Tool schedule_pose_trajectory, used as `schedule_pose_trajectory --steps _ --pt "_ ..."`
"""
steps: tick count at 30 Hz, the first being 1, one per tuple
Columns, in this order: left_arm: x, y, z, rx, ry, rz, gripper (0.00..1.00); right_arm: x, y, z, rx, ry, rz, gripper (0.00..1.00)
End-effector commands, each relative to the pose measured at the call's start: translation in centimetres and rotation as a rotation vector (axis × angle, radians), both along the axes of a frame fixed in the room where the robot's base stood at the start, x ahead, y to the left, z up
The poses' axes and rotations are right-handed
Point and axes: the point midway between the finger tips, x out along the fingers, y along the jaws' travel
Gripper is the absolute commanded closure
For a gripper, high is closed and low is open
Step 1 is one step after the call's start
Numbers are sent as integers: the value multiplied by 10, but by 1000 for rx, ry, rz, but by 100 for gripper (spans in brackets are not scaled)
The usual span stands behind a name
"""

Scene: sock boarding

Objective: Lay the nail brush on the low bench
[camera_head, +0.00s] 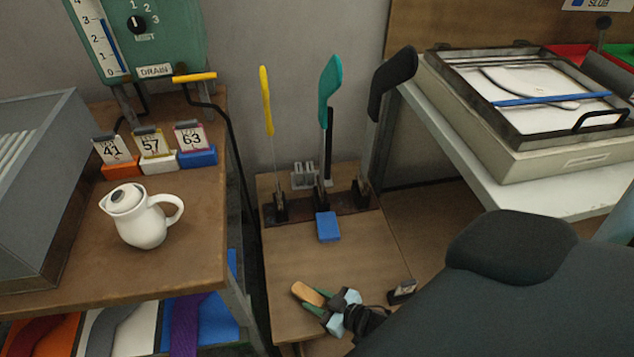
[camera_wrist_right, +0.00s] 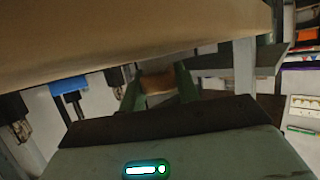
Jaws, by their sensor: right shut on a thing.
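The nail brush (camera_head: 306,293), with a tan wooden back, is held in my right gripper (camera_head: 328,308), near the front of the low bench (camera_head: 290,255). My right gripper is shut on it. In the right wrist view the brush (camera_wrist_right: 156,82) shows brown between the two green fingers (camera_wrist_right: 157,90). Its bristles cannot be made out. The brush is over the bench top or very close to it; I cannot tell whether it touches. My left gripper is not in view.
A blue block (camera_head: 328,226) lies mid-bench, before upright yellow (camera_head: 266,100), teal (camera_head: 329,90) and black (camera_head: 392,80) forms. A small dark item (camera_head: 402,291) sits right of my gripper. The bench's left middle is bare. A white jug (camera_head: 140,220) stands on the left table.

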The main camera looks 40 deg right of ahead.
Motion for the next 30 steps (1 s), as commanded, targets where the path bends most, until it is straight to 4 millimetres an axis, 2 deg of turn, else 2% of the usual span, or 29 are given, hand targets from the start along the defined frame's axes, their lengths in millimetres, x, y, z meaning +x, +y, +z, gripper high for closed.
schedule_pose_trajectory --steps 3,4,9,21,30 --pt "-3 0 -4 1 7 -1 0 0 0 -4 0 0 0 90" --pt "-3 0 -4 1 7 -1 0 0 0 -4 1 1 0 67" --pt "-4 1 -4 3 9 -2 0 0 0 -3 0 0 0 46" --pt "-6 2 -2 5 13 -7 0 -1 -1 3 -1 0 0 46" --pt "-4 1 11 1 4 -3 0 -49 -17 23 0 1 0 46"
